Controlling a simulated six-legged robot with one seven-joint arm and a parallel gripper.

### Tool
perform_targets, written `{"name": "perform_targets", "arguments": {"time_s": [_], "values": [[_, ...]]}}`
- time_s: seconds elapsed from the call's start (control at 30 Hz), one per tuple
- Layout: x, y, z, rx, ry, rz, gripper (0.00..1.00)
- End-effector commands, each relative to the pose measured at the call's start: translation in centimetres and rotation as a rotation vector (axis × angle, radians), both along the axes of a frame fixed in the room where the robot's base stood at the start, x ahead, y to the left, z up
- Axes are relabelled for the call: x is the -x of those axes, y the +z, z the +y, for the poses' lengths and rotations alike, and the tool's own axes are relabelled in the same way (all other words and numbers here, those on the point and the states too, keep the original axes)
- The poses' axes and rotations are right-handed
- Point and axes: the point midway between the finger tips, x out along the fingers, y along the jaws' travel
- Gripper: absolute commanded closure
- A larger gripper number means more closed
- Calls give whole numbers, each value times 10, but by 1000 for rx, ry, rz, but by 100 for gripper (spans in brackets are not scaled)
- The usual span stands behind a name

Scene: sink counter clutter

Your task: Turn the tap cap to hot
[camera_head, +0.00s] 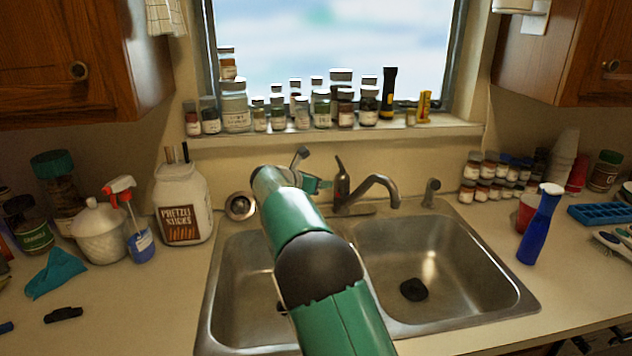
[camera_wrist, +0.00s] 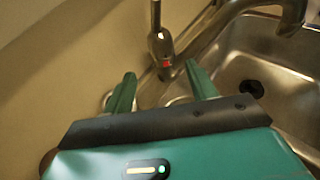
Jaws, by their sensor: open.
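The metal tap (camera_head: 350,192) stands behind the double sink, its curved spout reaching right over the right basin. In the wrist view the tap cap (camera_wrist: 161,44) is a rounded metal piece with a thin upright lever and a small red mark low on its near side. My gripper (camera_head: 318,184) is just left of the tap in the head view. In the wrist view my gripper (camera_wrist: 162,84) is open, with one green finger on each side of the picture area below the cap. Nothing is held, and I cannot tell whether a finger touches the cap.
The double sink (camera_head: 530,302) lies under my arm, with a black drain piece (camera_head: 413,290) in the right basin. Jars (camera_head: 235,108) line the window sill behind the tap. A pretzel jar (camera_head: 183,205) stands left and a blue spray bottle (camera_head: 538,228) right.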

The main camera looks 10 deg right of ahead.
Motion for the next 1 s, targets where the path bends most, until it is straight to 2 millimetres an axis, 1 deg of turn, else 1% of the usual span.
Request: {"name": "perform_targets", "arguments": {"time_s": [0.27,0.37,0.43,0.53,0.63,0.73,0.8,0.87,1.0], "values": [[0,-3,0,6,-3,-2,43],[3,-16,0,50,-23,-25,43],[7,-31,2,104,-38,-61,43],[12,-50,6,188,-41,-139,43],[16,-62,12,251,-21,-214,43],[17,-67,17,278,-2,-262,43],[16,-68,16,284,3,-273,43],[13,-68,12,283,2,-275,43],[0,-68,-2,283,-1,-274,43]]}}
